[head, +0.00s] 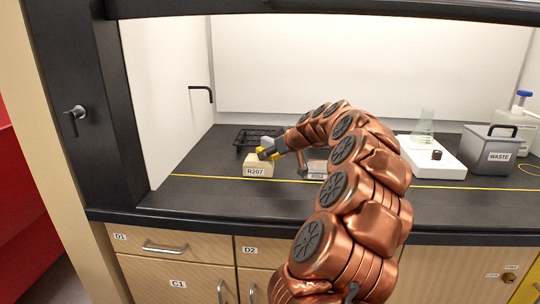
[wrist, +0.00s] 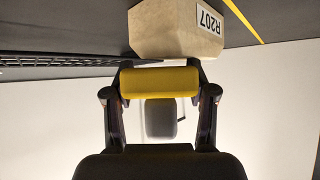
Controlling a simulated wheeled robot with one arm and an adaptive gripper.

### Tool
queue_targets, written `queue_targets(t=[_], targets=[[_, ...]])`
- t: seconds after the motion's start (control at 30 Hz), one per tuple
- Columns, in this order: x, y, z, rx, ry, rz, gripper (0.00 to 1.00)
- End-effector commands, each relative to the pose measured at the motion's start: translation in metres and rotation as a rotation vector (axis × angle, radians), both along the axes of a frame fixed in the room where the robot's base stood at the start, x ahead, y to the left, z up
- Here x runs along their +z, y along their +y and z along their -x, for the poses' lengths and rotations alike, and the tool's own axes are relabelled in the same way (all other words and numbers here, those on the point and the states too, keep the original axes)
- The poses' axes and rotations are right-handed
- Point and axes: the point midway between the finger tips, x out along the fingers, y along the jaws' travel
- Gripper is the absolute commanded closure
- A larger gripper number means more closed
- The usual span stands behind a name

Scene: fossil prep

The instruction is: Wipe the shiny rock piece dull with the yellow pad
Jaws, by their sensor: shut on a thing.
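The yellow pad (wrist: 160,82) is a small roll-like block held crosswise between the fingers of my gripper (wrist: 161,90). It also shows as a yellow patch in the head view, where my gripper (head: 268,152) is at the tan block. The tan block labelled R207 (head: 259,171) stands on the bench; in the wrist view this block (wrist: 165,35) lies just beyond the pad. I cannot tell whether they touch. A second, greyish labelled piece (head: 317,166) is partly hidden by my arm. I cannot tell which piece is shiny.
A black wire rack (head: 245,136) stands behind the R207 block. A yellow line (head: 205,178) crosses the bench; the bench front left is clear.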

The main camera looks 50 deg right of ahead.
Motion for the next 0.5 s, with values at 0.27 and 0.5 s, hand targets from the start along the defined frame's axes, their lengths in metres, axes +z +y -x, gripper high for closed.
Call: queue_targets(t=[0.27,0.5], targets=[[-0.005,0.012,-0.016,0.008,0.008,-0.002,0.99],[-0.003,0.022,-0.029,0.007,0.007,-0.003,0.99]])
